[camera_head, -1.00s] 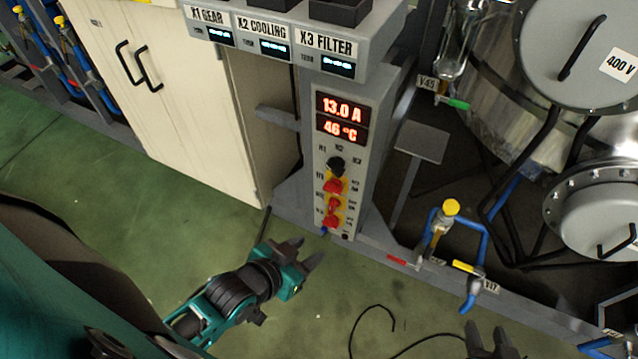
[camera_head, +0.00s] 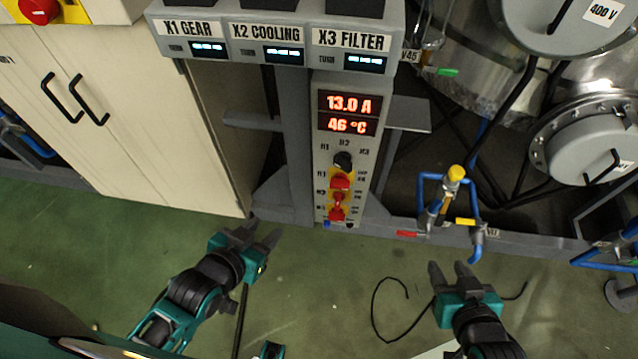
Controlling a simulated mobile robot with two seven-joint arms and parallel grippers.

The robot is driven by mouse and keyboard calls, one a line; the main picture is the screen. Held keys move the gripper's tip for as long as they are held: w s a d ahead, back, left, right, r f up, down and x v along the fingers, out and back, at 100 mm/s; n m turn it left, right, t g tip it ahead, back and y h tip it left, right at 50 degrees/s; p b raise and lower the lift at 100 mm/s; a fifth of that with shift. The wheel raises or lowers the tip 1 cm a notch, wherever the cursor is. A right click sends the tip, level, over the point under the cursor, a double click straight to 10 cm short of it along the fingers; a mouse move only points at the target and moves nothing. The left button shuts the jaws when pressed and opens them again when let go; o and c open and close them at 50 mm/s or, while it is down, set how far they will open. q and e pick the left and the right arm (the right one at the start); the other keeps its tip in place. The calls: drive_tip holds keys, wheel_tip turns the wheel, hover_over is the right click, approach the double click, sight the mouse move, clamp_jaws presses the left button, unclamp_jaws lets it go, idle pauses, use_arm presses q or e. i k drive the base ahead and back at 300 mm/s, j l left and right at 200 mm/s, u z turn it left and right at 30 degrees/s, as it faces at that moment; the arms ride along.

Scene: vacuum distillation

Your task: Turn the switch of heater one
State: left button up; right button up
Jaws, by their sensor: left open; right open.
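The heater control panel (camera_head: 328,150) is a grey upright box in the middle, with red readouts of 13.0 A and 46 °C. Below them is a black rotary knob (camera_head: 343,161), then a column of red switches on yellow plates. The top red switch (camera_head: 340,181) seems to be labelled for heater one, though the small print is blurred. My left gripper (camera_head: 260,235) is open and empty, to the lower left of the panel and apart from it. My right gripper (camera_head: 452,268) is open and empty, to the lower right of the panel, below the blue pipes.
A shelf (camera_head: 280,50) marked X1 GEAR, X2 COOLING and X3 FILTER juts out above the panel. A cream cabinet (camera_head: 130,110) stands at left. Blue pipes with a yellow-capped valve (camera_head: 455,174) are at right. The green floor in front is mostly clear, with a black cable (camera_head: 375,312).

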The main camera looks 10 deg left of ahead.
sight(340, 181)
drive_tip(key=j, duration=1.8)
